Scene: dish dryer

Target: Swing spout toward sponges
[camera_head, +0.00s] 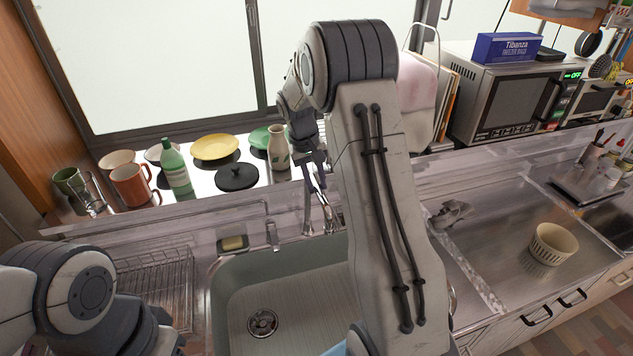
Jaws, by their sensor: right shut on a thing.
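The faucet (328,222) stands at the back rim of the sink, and its metal spout rises to my right gripper (316,165). My right gripper is shut on the spout, reaching down from above; my arm hides part of the faucet and the jaws are small in the picture. A yellow-green sponge (233,243) sits in a small holder at the sink's back left corner, left of the faucet. My left arm shows at the lower left, but its gripper is not in view.
The sink (290,300) is empty where visible, with a drain. A wire dish rack (155,285) stands to its left. Mugs, plates, a green bottle (175,168) and a vase (278,147) crowd the sill behind. A cream basket (553,244) stands on the right counter.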

